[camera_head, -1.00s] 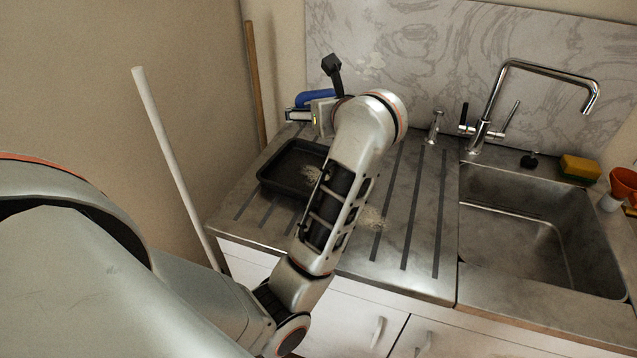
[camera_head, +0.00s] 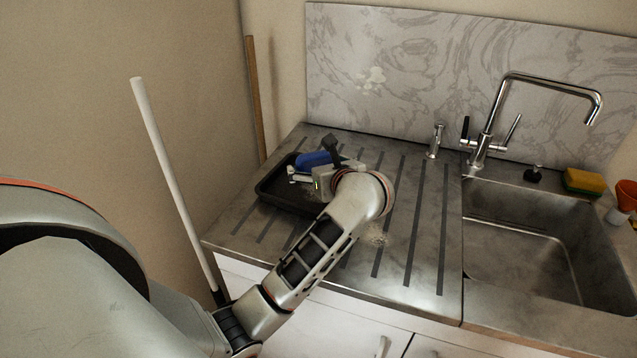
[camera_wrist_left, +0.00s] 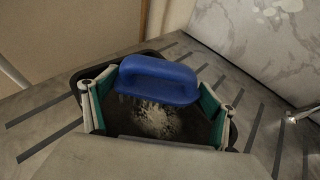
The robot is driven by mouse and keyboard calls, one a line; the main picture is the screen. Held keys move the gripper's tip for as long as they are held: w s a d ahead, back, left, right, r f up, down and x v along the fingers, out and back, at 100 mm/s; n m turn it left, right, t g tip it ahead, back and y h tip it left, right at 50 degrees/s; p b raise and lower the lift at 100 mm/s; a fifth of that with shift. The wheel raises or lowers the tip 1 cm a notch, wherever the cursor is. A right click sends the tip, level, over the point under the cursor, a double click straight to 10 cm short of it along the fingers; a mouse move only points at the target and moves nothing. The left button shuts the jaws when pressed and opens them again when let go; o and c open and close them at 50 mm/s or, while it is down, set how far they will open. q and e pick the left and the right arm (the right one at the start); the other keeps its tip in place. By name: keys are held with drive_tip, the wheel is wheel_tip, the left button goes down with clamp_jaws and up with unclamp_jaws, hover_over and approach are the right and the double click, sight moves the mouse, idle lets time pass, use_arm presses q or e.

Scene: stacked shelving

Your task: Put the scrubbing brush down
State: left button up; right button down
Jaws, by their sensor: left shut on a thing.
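The scrubbing brush (camera_head: 314,159) is blue and shows at the end of my left arm, over the back part of a black tray. My left gripper (camera_head: 303,172) is shut on it. In the left wrist view the blue brush handle (camera_wrist_left: 158,80) lies across between the two fingers. The black tray (camera_head: 273,191) lies on the ribbed drainboard, with a pale dirt patch (camera_wrist_left: 155,120) in it. The brush's underside is hidden, so I cannot tell whether it touches the tray. My right gripper is not in view.
The metal drainboard (camera_head: 398,262) is clear to the right of my arm, apart from a pale patch. The sink (camera_head: 530,255), tap (camera_head: 487,140) and a yellow-green sponge (camera_head: 584,181) are farther right. A white pole (camera_head: 170,170) and a wooden stick (camera_head: 254,95) stand at the left.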

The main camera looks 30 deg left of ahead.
use_arm(q)
wheel_tip(320, 180, down, 4)
drive_tip(key=shift+r, duration=0.1)
drive_tip(key=shift+f, duration=0.45)
drive_tip(key=shift+f+b, duration=0.2)
drive_tip(key=shift+b, duration=0.15)
drive_tip(key=o, duration=1.1)
drive_tip(key=shift+r, duration=0.15)
